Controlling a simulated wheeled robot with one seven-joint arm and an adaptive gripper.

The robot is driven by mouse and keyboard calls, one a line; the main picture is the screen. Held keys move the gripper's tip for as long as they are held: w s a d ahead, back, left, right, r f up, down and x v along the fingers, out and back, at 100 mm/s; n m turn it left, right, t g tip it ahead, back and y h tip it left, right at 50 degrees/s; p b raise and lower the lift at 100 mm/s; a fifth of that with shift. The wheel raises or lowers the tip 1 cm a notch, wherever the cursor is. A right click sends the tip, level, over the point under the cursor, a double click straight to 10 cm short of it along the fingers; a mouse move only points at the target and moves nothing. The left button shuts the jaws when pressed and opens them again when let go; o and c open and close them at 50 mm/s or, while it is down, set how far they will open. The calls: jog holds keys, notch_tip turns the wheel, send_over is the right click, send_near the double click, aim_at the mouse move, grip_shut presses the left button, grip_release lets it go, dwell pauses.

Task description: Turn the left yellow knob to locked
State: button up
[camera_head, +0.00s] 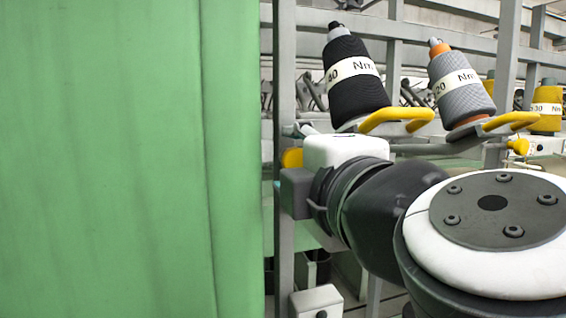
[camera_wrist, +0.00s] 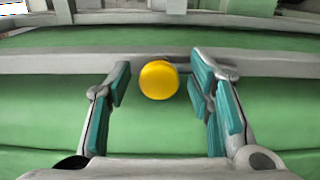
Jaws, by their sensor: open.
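A round yellow knob (camera_wrist: 158,80) shows in the wrist view, on a grey rail (camera_wrist: 60,63). My gripper (camera_wrist: 158,84) is open, with one teal-padded finger on each side of the knob and a gap on both sides. In the head view a yellow knob (camera_head: 292,158) shows partly behind the white part of my wrist, at the grey upright post. Another yellow knob (camera_head: 519,147) sits farther right, below the grey yarn cone. The lock marking of the knob cannot be made out.
A large green panel (camera_head: 130,160) fills the left of the head view. A black yarn cone (camera_head: 352,98) and a grey yarn cone (camera_head: 461,95) stand above my arm, with yellow curved handles (camera_head: 395,118) beside them. Grey frame posts (camera_head: 284,60) stand close to my wrist.

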jog(key=shift+w, duration=0.1)
grip_shut()
jog(key=shift+n, duration=0.3)
jog(key=n+b, duration=0.2)
jog(key=n, duration=0.1)
jog(key=shift+n, duration=0.3)
jog(key=n+b, duration=0.1)
jog(key=n, duration=0.5)
dwell(0.4)
